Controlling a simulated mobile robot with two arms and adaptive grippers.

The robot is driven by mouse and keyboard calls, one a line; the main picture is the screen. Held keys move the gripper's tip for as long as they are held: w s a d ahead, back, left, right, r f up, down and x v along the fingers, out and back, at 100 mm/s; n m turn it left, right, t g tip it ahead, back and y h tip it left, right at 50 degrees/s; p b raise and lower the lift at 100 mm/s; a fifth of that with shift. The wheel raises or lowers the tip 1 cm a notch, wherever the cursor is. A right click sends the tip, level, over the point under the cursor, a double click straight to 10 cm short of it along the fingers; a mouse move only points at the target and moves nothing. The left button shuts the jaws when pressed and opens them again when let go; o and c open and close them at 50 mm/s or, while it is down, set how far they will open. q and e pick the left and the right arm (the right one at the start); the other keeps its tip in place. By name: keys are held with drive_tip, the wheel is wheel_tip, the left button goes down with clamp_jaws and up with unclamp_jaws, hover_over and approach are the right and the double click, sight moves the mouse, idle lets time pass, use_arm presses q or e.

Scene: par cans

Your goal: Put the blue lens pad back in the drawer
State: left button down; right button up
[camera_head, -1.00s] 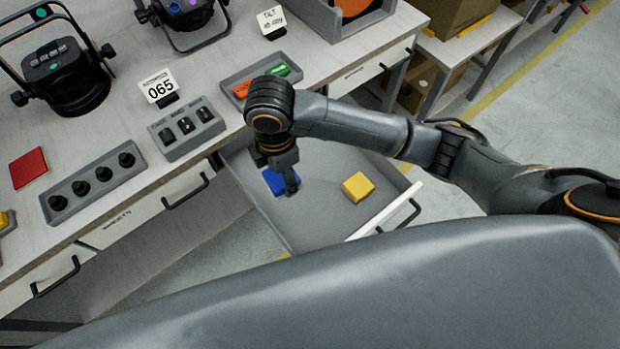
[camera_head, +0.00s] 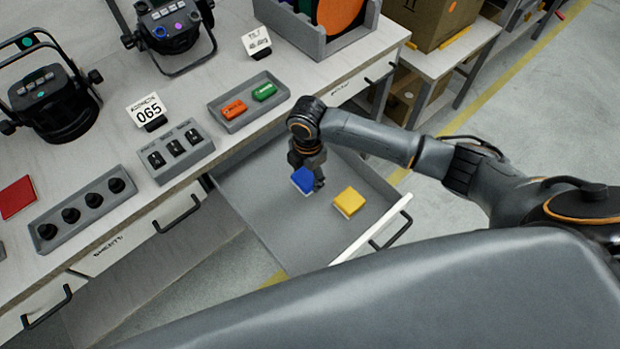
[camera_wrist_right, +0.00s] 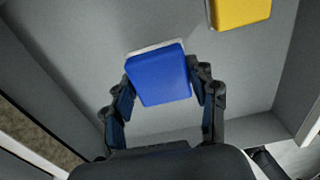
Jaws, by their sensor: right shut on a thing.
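The blue lens pad (camera_head: 303,180) is between the fingers of my right gripper (camera_head: 308,176), over the open drawer (camera_head: 262,224). In the right wrist view the blue pad (camera_wrist_right: 159,77) has a pale underside edge, and my right gripper's fingers (camera_wrist_right: 160,92) press on its two sides. The pad looks tilted in the head view. I cannot tell exactly how far it is above the drawer floor. My left gripper is not in view.
A yellow pad (camera_head: 349,201) lies in the drawer to the right of the blue one; it also shows in the wrist view (camera_wrist_right: 240,12). A tray with orange and green pieces (camera_head: 248,101) stands on the bench above. The drawer's near floor is clear.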

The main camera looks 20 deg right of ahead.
sight(310, 181)
drive_tip(key=shift+w+d+f, duration=0.1)
drive_tip(key=shift+d+f, duration=0.05)
drive_tip(key=shift+f, duration=0.85)
drive_tip(key=shift+w+d+f, duration=0.1)
drive_tip(key=shift+d+f, duration=0.05)
drive_tip(key=shift+f, duration=0.8)
drive_tip(key=shift+f, duration=0.1)
drive_tip(key=o, duration=1)
wheel_tip(310, 181, up, 12)
drive_tip(key=shift+r, duration=0.15)
